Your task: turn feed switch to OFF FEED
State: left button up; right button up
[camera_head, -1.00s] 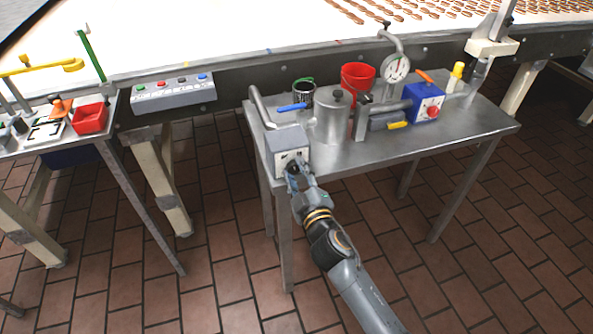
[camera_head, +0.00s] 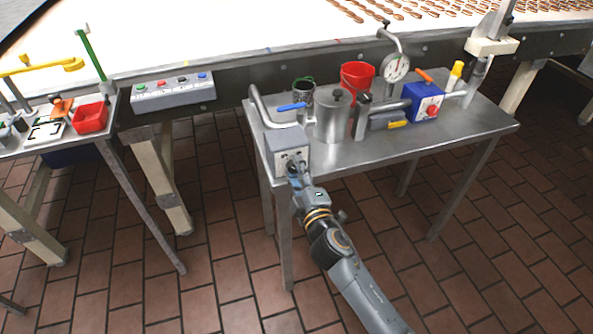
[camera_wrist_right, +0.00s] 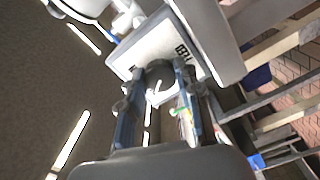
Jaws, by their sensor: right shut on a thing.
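The feed switch is a grey box (camera_head: 287,140) at the left front corner of the steel table, with a pale front plate and a dark round knob. My right gripper (camera_head: 294,173) reaches up to the box's front. In the right wrist view the knob (camera_wrist_right: 159,76) with a white pointer line sits between the two fingers of the gripper (camera_wrist_right: 160,95), which are shut on it. The pale plate (camera_wrist_right: 140,50) carries dark label marks that are too small to read. My left gripper is not in view.
Behind the box stand a steel pot (camera_head: 333,118), a blue-handled valve (camera_head: 292,107), a red bucket (camera_head: 356,77) and a dial gauge (camera_head: 396,67). The floor in front is clear.

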jog(key=o, duration=1.2)
jog(key=shift+c, duration=0.2)
jog(key=v, duration=1.2)
